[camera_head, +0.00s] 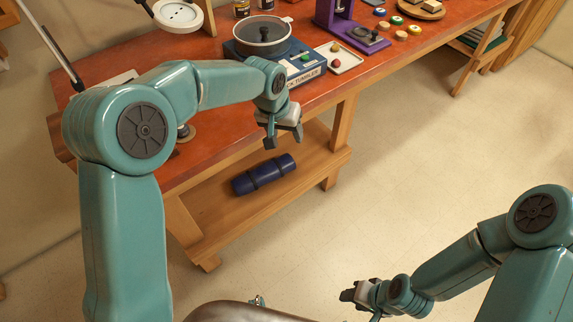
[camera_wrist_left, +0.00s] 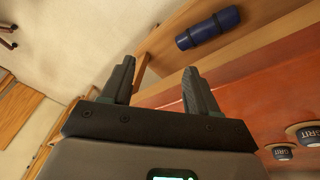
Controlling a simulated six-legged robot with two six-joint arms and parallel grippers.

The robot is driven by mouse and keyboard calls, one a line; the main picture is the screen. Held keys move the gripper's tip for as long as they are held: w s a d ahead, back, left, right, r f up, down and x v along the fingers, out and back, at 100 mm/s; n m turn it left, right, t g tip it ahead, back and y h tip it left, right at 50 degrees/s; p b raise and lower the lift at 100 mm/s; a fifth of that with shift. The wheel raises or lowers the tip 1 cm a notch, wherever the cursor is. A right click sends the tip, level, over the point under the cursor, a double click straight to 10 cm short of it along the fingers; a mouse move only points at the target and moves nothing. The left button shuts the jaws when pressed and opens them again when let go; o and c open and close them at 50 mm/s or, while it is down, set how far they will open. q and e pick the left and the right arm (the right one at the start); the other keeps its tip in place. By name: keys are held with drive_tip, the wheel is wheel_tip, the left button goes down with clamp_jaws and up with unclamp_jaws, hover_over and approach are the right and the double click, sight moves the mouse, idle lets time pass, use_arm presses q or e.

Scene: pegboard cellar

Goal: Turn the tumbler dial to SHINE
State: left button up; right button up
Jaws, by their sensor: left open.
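The rock tumbler (camera_head: 312,72) stands on the orange-red workbench, a blue base with a round grey drum (camera_head: 262,35) on top. Part of its front label, ending in "TUMBLER", shows. My left forearm and wrist cover much of its front, and I cannot make out the dial or the word SHINE. My left gripper (camera_head: 284,138) is open and empty, hanging just off the bench's front edge, below and in front of the tumbler. Its two dark fingers also show apart in the left wrist view (camera_wrist_left: 157,70). My right gripper (camera_head: 350,294) is low over the floor, far from the bench; its jaws are unclear.
A white tray (camera_head: 350,64) with small stones and a purple stand (camera_head: 340,28) are right of the tumbler. Jars marked GRIT (camera_wrist_left: 282,151) show in the wrist view. A dark blue roll (camera_head: 263,174) lies on the lower shelf (camera_head: 225,212). The floor to the right is clear.

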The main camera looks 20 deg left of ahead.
use_arm(q)
drive_tip(key=s+d+f, duration=0.1)
drive_tip(key=s+f, duration=0.2)
drive_tip(key=f, duration=0.4)
drive_tip(key=shift+s+f+h, duration=0.15)
drive_tip(key=shift+s+h, duration=0.25)
drive_tip(key=shift+w, duration=0.1)
drive_tip(key=shift+g, duration=0.3)
